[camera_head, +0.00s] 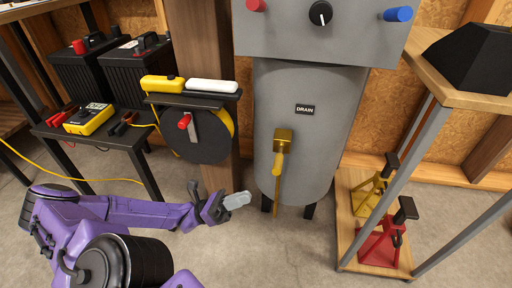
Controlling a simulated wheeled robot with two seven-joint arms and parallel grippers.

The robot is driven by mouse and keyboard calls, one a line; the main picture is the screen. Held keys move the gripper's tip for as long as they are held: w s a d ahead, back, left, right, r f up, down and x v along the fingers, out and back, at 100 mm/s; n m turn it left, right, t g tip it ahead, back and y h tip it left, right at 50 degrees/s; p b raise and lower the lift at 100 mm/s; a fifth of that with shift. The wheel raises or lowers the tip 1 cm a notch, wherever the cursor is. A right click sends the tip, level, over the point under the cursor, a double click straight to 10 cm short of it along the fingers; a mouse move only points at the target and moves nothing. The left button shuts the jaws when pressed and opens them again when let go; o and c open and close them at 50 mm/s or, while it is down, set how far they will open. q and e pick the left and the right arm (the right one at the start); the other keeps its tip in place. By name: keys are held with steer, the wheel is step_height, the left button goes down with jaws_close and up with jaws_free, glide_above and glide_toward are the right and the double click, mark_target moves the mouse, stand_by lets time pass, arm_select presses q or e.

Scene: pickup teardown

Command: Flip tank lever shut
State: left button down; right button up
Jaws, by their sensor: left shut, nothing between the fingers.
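The grey tank (305,130) stands upright in the middle of the head view, with a "DRAIN" label on its front. Below the label is a brass drain valve (283,135). A yellow lever (277,165) hangs down from it, and a thin brass-coloured pipe runs down below. My left gripper (240,200) is shut and empty. It is to the left of the valve and lower than the lever, apart from both. My right gripper is not in view.
A cable reel (200,138) on a wooden post is left of the tank. A black bench (120,135) with batteries and a yellow multimeter (89,118) is farther left. A shelf with yellow (375,185) and red jack stands (385,245) is at right.

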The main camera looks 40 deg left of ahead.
arm_select(q)
steer(key=shift+v, duration=2.05)
steer(key=shift+w+f, duration=0.1)
